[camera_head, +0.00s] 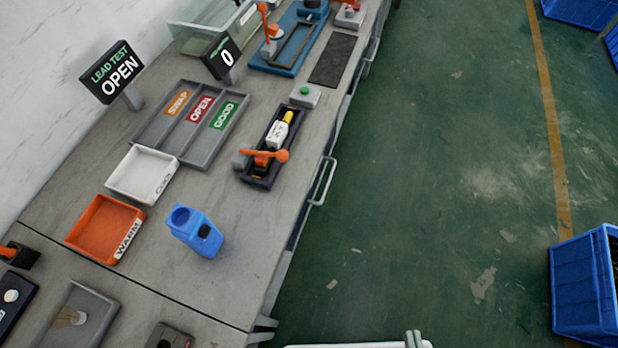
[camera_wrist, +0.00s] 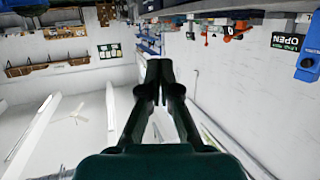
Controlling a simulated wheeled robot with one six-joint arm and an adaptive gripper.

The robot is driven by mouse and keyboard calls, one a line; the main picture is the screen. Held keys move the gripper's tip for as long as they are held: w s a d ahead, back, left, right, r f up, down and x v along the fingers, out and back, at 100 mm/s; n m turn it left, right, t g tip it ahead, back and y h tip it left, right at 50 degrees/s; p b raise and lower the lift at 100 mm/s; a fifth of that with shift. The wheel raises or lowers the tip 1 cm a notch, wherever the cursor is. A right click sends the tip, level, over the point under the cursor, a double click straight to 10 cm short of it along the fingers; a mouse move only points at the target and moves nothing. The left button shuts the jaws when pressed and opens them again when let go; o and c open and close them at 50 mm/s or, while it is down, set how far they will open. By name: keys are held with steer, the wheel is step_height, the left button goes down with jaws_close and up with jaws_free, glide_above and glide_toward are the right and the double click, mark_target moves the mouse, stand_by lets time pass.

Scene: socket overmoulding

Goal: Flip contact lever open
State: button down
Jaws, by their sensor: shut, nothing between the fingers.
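A black fixture (camera_head: 247,178) stands on the bench in the head view. An orange lever (camera_head: 268,156) with a rounded knob lies across its near end, its knob toward the right. A white and yellow part (camera_head: 281,127) rests in the fixture beyond the lever. I cannot tell for sure whether the lever presses on that part. My gripper (camera_wrist: 159,66) shows in the wrist view, shut and empty. It is away from the lever, facing the room, with the bench upside down at the upper right.
A sign (camera_head: 112,72) reads LEAD TEST OPEN. A grey sorting tray (camera_head: 152,131), white bin (camera_head: 119,177), orange bin (camera_head: 84,225) and blue holder (camera_head: 188,228) stand left of and below the fixture. Another orange-levered blue fixture (camera_head: 291,66) is farther up.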

steer(key=shift+s+d, duration=0.1)
steer(key=shift+s, duration=0.1)
steer(key=shift+f, duration=0.1)
steer(key=w+a+f+m+g+y, duration=0.2)
steer(key=w+a+f+m, duration=0.1)
steer(key=w+f+m, duration=0.65)
steer(key=w+a+f+m+g+y, duration=0.2)
steer(key=w+a+f+m+y, duration=0.25)
steer(key=f, duration=0.75)
steer(key=w+a+r+m+g+y, duration=0.1)
steer(key=w+a+r+m+y, duration=0.25)
steer(key=w, duration=0.45)
steer(key=w+a+r+m+y, duration=0.3)
steer(key=w+r+m+y, duration=0.1)
steer(key=w, duration=0.5)
steer(key=w+r+g+y, duration=0.1)
steer(key=w+r+y, duration=0.1)
steer(key=r, duration=0.2)
steer(key=w+d+r+g+y, duration=0.1)
steer(key=w+r+y, duration=0.2)
steer(key=r, duration=0.2)
steer(key=shift+d+r+g+y, duration=0.15)
steer(key=shift+g+y, duration=0.15)
